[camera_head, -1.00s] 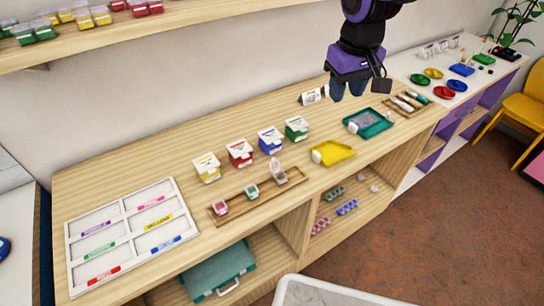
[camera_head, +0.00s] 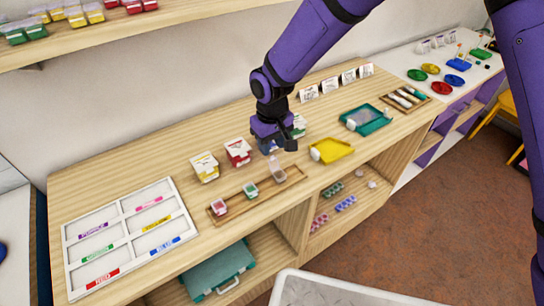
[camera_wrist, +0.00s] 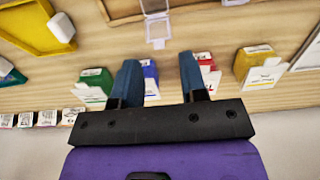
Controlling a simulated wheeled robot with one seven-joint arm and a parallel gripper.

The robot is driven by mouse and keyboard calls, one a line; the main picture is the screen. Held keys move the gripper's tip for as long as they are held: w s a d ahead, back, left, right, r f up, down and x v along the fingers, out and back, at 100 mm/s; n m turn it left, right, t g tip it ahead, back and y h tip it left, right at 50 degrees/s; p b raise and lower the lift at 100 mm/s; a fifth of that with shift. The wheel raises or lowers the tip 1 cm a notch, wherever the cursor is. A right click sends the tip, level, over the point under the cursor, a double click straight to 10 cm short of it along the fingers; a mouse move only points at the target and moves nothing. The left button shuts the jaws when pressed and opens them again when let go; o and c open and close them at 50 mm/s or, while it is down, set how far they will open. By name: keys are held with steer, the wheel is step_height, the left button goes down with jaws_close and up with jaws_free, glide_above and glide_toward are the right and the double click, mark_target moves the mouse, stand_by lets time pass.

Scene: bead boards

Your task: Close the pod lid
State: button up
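The open pod (camera_head: 279,176) sits at the right part of the narrow wooden tray (camera_head: 297,175), with its clear lid (camera_head: 275,163) standing up. In the wrist view the clear lid (camera_wrist: 158,31) is at the top centre, just beyond my fingertips. My gripper (camera_head: 277,147) is above the shelf behind the pod, near the blue box. In the wrist view my gripper (camera_wrist: 160,64) has its two blue fingers apart with nothing between them. A green-filled pod (camera_head: 250,190) and a red-filled pod (camera_head: 218,207) sit further left on the tray.
Yellow (camera_head: 205,167), red (camera_head: 238,152), blue (camera_wrist: 150,79) and green (camera_wrist: 95,86) boxes stand in a row behind the tray, close to my fingers. A yellow scoop tray (camera_head: 332,150) lies right. A sorting board (camera_head: 125,236) lies left.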

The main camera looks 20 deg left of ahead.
mark_target(272, 157)
steer(key=shift+f, duration=2.7)
steer(key=shift+c, duration=0.2)
steer(key=shift+d, duration=0.1)
steer(key=c, duration=0.6)
